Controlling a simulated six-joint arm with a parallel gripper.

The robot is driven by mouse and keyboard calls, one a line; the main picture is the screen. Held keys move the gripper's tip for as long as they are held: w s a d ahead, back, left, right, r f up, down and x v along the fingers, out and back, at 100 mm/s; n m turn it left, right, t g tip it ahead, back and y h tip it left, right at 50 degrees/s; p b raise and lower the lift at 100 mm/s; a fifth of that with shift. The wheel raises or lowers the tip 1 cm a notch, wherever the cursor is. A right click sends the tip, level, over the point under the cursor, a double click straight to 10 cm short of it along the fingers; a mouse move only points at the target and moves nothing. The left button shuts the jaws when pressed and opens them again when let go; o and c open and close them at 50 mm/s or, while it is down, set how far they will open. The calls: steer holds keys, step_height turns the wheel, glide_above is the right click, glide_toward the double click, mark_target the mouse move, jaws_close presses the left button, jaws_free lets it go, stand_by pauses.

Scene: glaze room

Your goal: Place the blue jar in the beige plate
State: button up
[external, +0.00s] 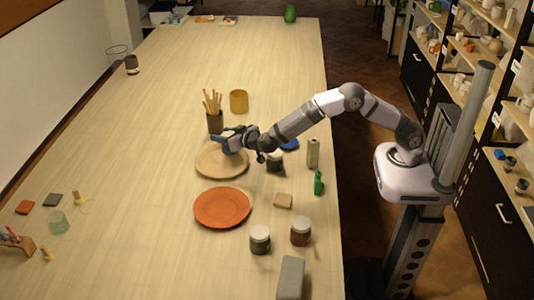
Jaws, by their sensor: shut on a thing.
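The beige plate (221,169) lies on the long wooden table, just behind the orange-red plate. My gripper (234,138) reaches in from the right, over the back part of the beige plate. It is shut on the blue jar (229,146), which is small in this view and partly covered by the gripper. The jar is over the plate in the picture. I cannot tell whether its base touches the plate.
A brown pot of wooden tools (215,122) stands close behind the plate, with a mustard cup (238,101) beyond. The orange-red plate (222,208) lies in front. A dark jar (275,161) and a green bottle (318,183) stand right. The table's left middle is clear.

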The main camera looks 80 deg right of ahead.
steer(key=shift+f, duration=1.5)
steer(key=shift+f, duration=0.1)
steer(key=o, duration=1.2)
steer(key=b+v, duration=0.2)
steer(key=v, duration=0.9)
steer(key=shift+a, duration=0.15)
steer(key=shift+s+a+r, duration=0.2)
steer(key=shift+s+r, duration=0.1)
steer(key=shift+s, duration=0.05)
